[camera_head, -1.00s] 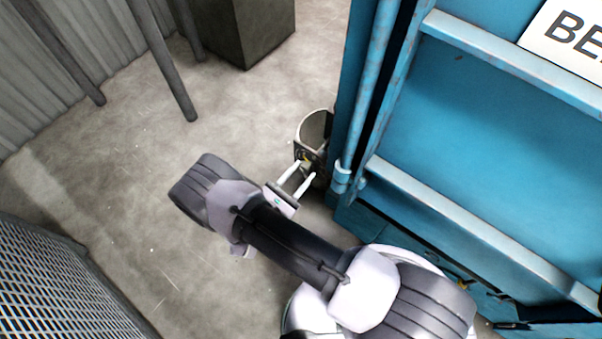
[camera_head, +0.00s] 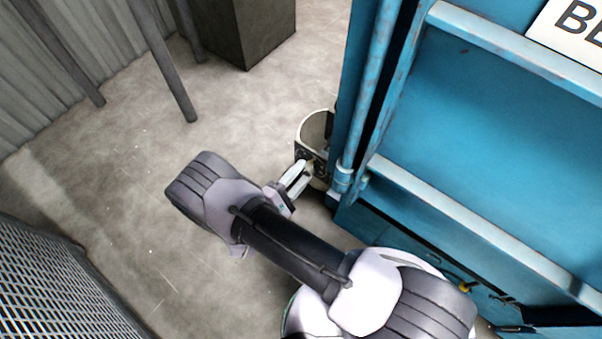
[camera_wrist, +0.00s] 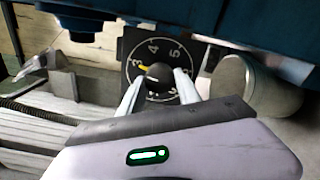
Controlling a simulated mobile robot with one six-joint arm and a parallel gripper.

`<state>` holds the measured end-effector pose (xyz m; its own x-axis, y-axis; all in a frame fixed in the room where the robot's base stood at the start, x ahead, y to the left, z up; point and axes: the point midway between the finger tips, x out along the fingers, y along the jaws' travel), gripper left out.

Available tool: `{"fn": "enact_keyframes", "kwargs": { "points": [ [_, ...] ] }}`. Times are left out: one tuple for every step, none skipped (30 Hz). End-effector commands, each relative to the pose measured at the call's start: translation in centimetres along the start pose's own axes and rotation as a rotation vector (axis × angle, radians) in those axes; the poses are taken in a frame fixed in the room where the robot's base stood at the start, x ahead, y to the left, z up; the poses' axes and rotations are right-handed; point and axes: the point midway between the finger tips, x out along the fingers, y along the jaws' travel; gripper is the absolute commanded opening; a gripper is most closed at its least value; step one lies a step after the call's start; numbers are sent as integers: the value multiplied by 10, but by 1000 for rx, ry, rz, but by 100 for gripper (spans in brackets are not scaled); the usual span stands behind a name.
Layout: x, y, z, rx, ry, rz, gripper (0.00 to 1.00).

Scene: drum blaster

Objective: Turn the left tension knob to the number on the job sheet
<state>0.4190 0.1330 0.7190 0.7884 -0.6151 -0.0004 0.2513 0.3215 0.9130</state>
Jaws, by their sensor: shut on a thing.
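The tension knob (camera_wrist: 158,80) is black and round with a yellow pointer. It sits on a dark dial plate (camera_wrist: 129,40) with white numbers. The 3, 4 and 5 can be read; other marks are partly hidden by the knob and fingers. The pointer is aimed up and left, close to the 3. My gripper (camera_head: 302,172) is shut on the knob, one white finger on each side. In the head view the dial plate (camera_head: 304,154) shows small beside the blue machine, and my fingers cover the knob. No job sheet can be made out.
The blue machine (camera_head: 480,130) fills the right, with a vertical pipe (camera_head: 369,80) close to the dial. A curved metal housing (camera_head: 314,124) stands behind the plate. A mesh panel (camera_head: 60,285) is at lower left. Open floor (camera_head: 120,180) lies on the left.

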Motion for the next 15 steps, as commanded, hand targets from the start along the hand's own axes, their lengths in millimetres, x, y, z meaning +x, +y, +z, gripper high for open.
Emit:
{"fn": "enact_keyframes", "kwargs": {
  "points": [
    [0, 0, 0, 38, 1, 0, 0],
    [0, 0, 0, 67, 1, 0, 0],
    [0, 0, 0, 104, 1, 0, 0],
    [0, 0, 0, 133, 1, 0, 0],
    [0, 0, 0, 162, 1, 0, 0],
    [0, 0, 0, 199, 1, 0, 0],
    [0, 0, 0, 228, 1, 0, 0],
    [0, 0, 0, 256, 1, 0, 0],
    [0, 0, 0, 294, 1, 0, 0],
    [0, 0, 0, 323, 1, 0, 0],
    [0, 0, 0, 351, 1, 0, 0],
    [0, 0, 0, 389, 1, 0, 0],
    [0, 0, 0, 417, 1, 0, 0],
    [0, 0, 0, 445, 1, 0, 0],
    [0, 0, 0, 481, 1, 0, 0]
  ]
}}
